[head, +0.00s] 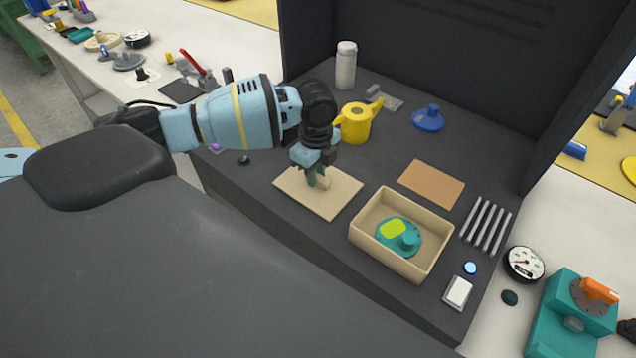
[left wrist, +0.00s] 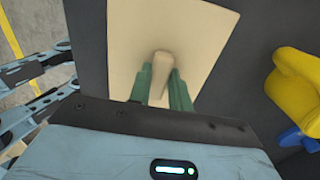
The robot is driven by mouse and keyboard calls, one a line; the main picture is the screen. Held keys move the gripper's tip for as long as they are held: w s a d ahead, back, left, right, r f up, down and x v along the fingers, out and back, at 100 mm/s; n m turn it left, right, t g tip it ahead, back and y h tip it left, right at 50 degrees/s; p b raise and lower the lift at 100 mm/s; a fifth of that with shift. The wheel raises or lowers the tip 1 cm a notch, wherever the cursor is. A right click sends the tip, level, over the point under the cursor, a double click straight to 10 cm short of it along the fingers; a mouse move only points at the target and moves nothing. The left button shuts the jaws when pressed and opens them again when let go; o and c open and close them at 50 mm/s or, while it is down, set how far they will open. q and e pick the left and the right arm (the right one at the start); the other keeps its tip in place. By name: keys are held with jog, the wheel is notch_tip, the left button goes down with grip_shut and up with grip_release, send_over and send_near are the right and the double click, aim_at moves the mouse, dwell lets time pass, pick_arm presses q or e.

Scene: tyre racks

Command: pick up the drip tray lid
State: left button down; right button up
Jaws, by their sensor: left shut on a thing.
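The drip tray lid (head: 338,201) is a flat beige plate with an upright grip in its middle. It is at the left front part of the dark bench top, left of the open tray. My left gripper (head: 318,178) points down over the lid, with its green fingers shut on the grip. In the left wrist view the fingers (left wrist: 160,88) stand on both sides of the rounded grip (left wrist: 161,62), above the plate (left wrist: 200,25). I cannot tell whether the lid touches the bench. My right gripper is not in view.
An open beige tray (head: 370,251) beside the lid holds a teal and green part (head: 408,241). A yellow watering can (head: 356,123) stands behind the lid, near my arm. A brown board (head: 431,184) and grey rods (head: 486,226) lie to the right. Dark panels (head: 430,60) close the back.

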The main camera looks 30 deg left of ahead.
pick_arm(q)
jog(key=shift+r, duration=0.1)
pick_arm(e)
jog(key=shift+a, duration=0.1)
pick_arm(q)
notch_tip(320, 180, up, 10)
jog(key=shift+p, duration=0.3)
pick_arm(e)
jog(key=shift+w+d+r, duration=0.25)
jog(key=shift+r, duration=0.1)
pick_arm(q)
jog(key=shift+d, duration=0.1)
